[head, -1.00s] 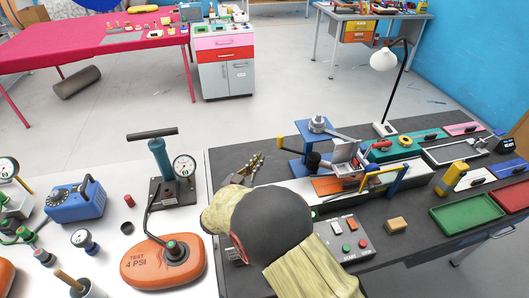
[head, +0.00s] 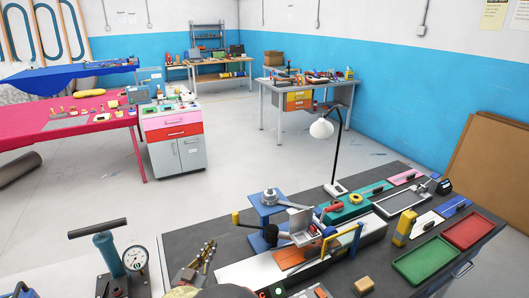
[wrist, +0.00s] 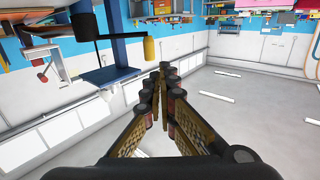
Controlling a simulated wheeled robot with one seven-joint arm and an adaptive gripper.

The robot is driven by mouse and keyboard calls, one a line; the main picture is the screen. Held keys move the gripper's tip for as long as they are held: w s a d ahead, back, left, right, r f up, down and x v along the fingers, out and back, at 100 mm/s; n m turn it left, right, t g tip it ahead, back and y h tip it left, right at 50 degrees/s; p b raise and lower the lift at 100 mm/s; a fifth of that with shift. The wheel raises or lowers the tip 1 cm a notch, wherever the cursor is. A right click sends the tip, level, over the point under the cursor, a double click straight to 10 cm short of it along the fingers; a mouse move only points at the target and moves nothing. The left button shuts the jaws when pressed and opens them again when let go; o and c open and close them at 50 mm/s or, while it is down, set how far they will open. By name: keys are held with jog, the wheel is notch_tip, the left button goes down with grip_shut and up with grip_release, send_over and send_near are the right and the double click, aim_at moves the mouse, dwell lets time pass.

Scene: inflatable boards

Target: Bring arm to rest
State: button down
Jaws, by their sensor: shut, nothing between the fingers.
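My gripper (head: 205,256) shows at the lower middle of the head view, above the left part of the dark workbench top (head: 190,238). Its fingers point up and away. In the wrist view my gripper (wrist: 163,72) has its two fingers together at the tips, with nothing between them. Most of my arm is below the edge of the head view. The blue press-like stand (head: 268,210) is to the right of my gripper in the head view, apart from it.
A hand pump with a gauge (head: 135,258) stands left of my gripper. An orange plate (head: 300,257), a lamp (head: 321,129), a green tray (head: 428,262) and a red tray (head: 468,231) are on the bench to the right. Open floor (head: 220,180) lies behind.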

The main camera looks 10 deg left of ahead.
jog(key=w+d+r+g+y, duration=0.1)
jog(key=w+d+r+y, duration=0.15)
jog(key=r, duration=0.35)
jog(key=w+d+r+g+y, duration=0.1)
jog(key=w+d+r+y, duration=0.1)
jog(key=w+d+r, duration=0.3)
jog(key=s+d+r+n+g+y, duration=0.25)
jog(key=s+d+r, duration=0.35)
jog(key=d+r, duration=0.3)
jog(key=s+d+f+g+h, duration=0.2)
jog(key=s+d+g, duration=0.1)
jog(key=s+d, duration=1)
jog(key=s+d+f+g+h, duration=0.2)
jog(key=s+d+g, duration=0.2)
jog(key=s+d, duration=0.9)
jog(key=s, duration=0.6)
jog(key=shift+d+f+m, duration=0.3)
jog(key=shift+f+m, duration=0.05)
jog(key=shift+f, duration=0.05)
jog(key=shift+g, duration=0.25)
